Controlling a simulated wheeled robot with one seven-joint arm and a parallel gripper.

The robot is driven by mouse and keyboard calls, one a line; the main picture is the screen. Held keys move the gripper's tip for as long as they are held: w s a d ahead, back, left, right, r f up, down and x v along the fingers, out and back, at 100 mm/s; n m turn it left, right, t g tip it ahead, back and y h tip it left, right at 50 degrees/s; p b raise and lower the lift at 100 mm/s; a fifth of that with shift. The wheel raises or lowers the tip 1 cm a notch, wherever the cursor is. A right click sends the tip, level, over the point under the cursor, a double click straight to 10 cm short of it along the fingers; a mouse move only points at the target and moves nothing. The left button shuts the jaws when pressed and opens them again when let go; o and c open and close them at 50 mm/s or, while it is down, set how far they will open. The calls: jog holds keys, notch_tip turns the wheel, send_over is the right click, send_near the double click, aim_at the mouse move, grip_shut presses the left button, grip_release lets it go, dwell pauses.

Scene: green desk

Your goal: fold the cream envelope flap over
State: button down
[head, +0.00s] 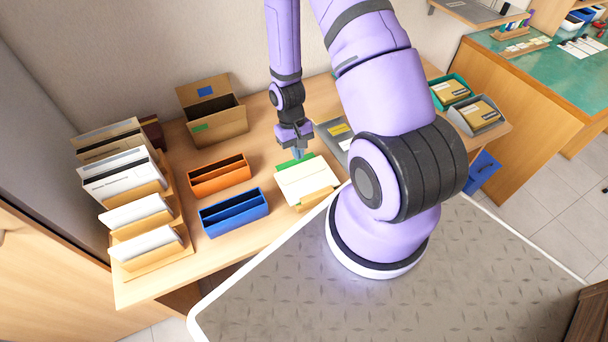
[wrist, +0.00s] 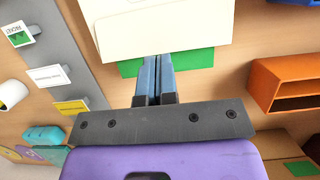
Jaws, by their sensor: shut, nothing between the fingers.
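The cream envelope (head: 308,182) lies on the desk, left of my arm's base in the head view. In the wrist view the envelope (wrist: 165,35) fills the top, with a fold or layer edge across it. I cannot tell how far its flap is raised. A green patch (wrist: 195,61) shows under its far edge; in the head view the green strip (head: 291,163) lies behind it. My gripper (head: 298,154) points down at this far edge. In the wrist view its blue fingers (wrist: 156,62) are together and empty, their tips at the envelope's edge. Contact is unclear.
An orange organizer (head: 219,177) and a blue organizer (head: 233,212) stand left of the envelope. A cardboard box (head: 215,118) stands at the back. A grey tray (head: 337,133) lies close right of the gripper. Envelope racks (head: 146,235) line the left end. Bare desk lies between these.

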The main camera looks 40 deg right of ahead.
aim_at(304, 173)
jog(key=shift+s, duration=0.1)
jog(key=shift+s+a+f, duration=0.1)
jog(key=shift+s+a, duration=0.05)
jog(key=shift+s, duration=0.3)
dwell(0.4)
jog(key=shift+s+a+f, duration=0.15)
jog(key=shift+s+f, duration=0.1)
jog(key=shift+s, duration=0.25)
jog(key=shift+s+f, duration=0.1)
jog(key=shift+s+a+f, duration=0.1)
jog(key=shift+s+f, duration=0.15)
jog(key=shift+s+f, duration=0.1)
dwell(0.4)
